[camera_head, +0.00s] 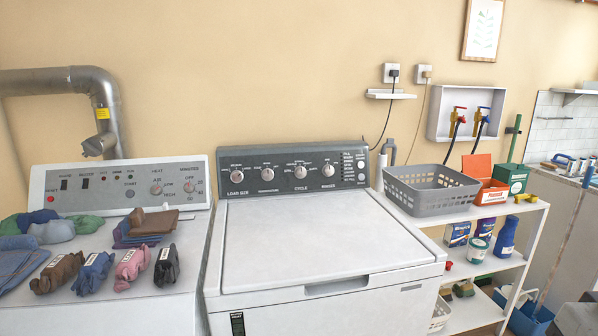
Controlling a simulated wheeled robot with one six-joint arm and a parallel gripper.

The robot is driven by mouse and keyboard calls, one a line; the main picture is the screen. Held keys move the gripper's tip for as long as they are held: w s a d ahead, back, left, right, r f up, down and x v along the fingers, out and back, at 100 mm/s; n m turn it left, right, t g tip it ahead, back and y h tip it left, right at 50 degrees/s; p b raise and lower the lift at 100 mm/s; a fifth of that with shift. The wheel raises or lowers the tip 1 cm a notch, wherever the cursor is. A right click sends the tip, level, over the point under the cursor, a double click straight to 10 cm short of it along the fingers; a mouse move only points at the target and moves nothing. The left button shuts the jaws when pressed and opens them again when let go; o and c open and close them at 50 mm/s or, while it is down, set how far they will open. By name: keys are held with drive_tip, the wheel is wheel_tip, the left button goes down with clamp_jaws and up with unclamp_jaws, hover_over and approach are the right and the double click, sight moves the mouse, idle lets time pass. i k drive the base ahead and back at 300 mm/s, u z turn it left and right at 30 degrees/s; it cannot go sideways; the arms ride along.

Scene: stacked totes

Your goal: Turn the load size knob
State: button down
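The load size knob (237,176) is the leftmost round knob on the dark control panel (290,166) of the white washing machine (320,238). The words "LOAD SIZE" are printed below it. Other knobs sit to its right: the second knob (267,174), the cycle knob (300,172) and the rinses knob (328,170). The exact pointer setting of the load size knob is too small to read. My gripper and arm are not in view.
The washer's lid is shut and bare. A dryer (110,180) stands at left with folded clothes and labelled bundles (95,272) on top. At right, a white shelf (500,208) holds a grey basket (432,200), boxes and bottles.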

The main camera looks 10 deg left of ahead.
sight(237, 177)
drive_tip(key=u, duration=0.15)
drive_tip(key=k, duration=0.45)
drive_tip(key=u, duration=1.75)
drive_tip(key=i, duration=0.6)
drive_tip(key=z, duration=0.6)
drive_tip(key=i, duration=0.55)
drive_tip(key=z, duration=0.65)
